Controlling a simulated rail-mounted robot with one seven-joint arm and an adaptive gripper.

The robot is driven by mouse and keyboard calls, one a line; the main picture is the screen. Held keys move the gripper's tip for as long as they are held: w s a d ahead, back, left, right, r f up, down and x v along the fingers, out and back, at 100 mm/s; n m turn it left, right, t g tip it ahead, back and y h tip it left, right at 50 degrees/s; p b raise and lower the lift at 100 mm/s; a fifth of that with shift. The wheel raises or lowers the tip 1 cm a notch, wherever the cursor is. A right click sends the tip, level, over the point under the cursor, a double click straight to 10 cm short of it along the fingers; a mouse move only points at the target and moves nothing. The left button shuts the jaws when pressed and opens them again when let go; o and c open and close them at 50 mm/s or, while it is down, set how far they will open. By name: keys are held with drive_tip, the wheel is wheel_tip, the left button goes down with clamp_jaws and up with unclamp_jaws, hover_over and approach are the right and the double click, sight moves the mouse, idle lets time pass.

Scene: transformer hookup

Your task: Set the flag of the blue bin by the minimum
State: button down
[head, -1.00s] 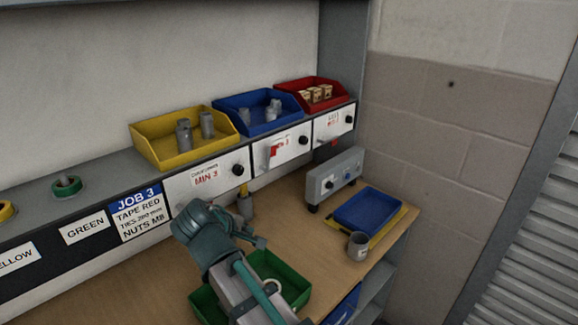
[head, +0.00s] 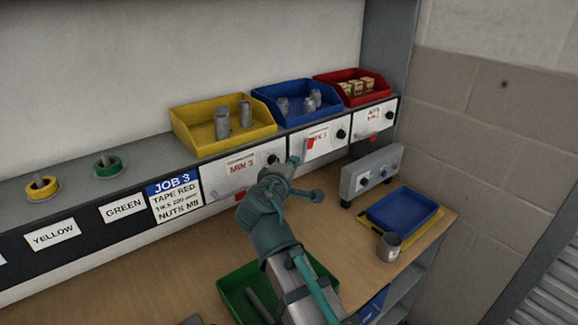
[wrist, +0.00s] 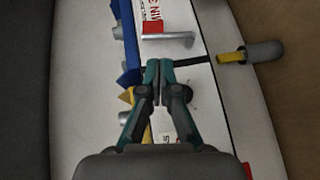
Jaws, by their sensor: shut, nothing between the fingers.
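The blue bin (head: 290,108) stands on the shelf between a yellow and a red bin, with grey parts inside. Under it, a white front panel (head: 318,141) carries red lettering, a black knob and a small red piece (head: 310,143) that looks like its flag; the flag's exact setting is too small to tell. My gripper (head: 294,160) is shut and empty, by the lower edge of the panels near the join of the yellow and blue ones. In the wrist view my fingertips (wrist: 160,68) are together in front of the panels, beside a grey handle-like bar (wrist: 168,38).
The yellow bin (head: 222,134) and red bin (head: 352,96) flank the blue one. A grey box with knobs (head: 372,177), a blue tray (head: 402,212) and a grey cup (head: 389,247) stand on the bench at right. A green tray (head: 233,291) lies below my arm.

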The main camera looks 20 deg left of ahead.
sight(304, 149)
drive_tip(key=w, duration=0.2)
drive_tip(key=w+p, duration=0.1)
drive_tip(key=w, duration=0.1)
drive_tip(key=w+p, duration=0.1)
drive_tip(key=w, duration=0.2)
drive_tip(key=shift+a+f, duration=0.25)
drive_tip(key=shift+f, duration=0.1)
drive_tip(key=shift+w+f, duration=0.15)
drive_tip(key=shift+w, duration=0.3)
